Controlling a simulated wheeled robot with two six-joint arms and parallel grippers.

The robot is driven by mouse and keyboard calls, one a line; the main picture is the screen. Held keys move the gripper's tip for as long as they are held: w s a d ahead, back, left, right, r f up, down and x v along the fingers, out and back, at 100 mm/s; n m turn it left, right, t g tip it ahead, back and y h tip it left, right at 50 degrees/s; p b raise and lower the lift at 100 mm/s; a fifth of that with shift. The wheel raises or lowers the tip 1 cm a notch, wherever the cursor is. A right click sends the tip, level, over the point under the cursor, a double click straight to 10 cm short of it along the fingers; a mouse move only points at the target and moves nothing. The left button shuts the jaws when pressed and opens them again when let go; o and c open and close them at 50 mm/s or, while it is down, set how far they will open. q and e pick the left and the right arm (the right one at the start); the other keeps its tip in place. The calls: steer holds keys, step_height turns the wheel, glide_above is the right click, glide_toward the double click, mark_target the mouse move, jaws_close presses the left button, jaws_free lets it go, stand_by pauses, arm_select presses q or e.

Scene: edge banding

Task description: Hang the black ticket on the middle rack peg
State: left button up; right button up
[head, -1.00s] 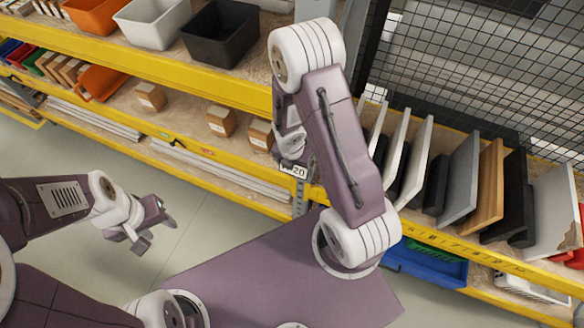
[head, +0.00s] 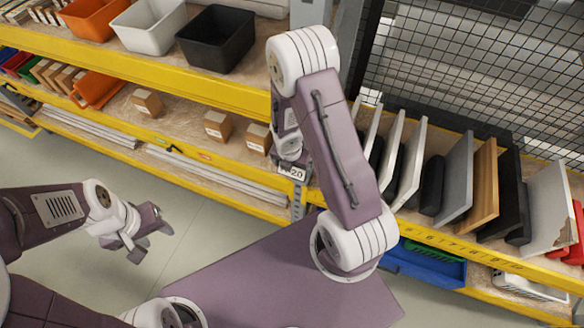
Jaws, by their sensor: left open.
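I cannot make out the black ticket or the rack pegs in the head view. My left gripper (head: 150,242) is at the left over the bare floor, with its fingers apart and nothing between them. My right arm rises through the middle of the view and folds away toward the shelf. Its wrist and gripper (head: 290,165) are mostly hidden behind the arm, near the shelf upright. A small white tag with "20" (head: 293,173) shows there; I cannot tell whether it is on the upright or at the gripper.
A yellow-edged shelf (head: 215,92) crosses the view, with orange, white and black bins (head: 216,38) on top and small boxes (head: 218,125) below. Upright panels (head: 455,178) stand at the right before a black mesh (head: 470,70). A blue crate (head: 430,262) sits beneath. Open floor lies at left.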

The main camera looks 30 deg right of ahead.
step_height(320, 180, up, 9)
steer(key=s+a+p, duration=0.1)
steer(key=p, duration=0.5)
steer(key=shift+a, duration=0.2)
steer(key=s+a+r+m+t+y, duration=0.15)
steer(key=r+m, duration=0.45)
steer(key=m, duration=0.7)
steer(key=s+a+r+m, duration=0.1)
steer(key=s+r+m, duration=0.2)
steer(key=r+m, duration=0.65)
step_height(320, 180, down, 27)
steer(key=s+a+m+g+b, duration=0.1)
steer(key=s+m+b, duration=0.1)
steer(key=b, duration=2)
steer(key=shift+s+r+m+g+b, duration=0.2)
steer(key=shift+s+m+g+b, duration=0.2)
steer(key=shift+m, duration=0.45)
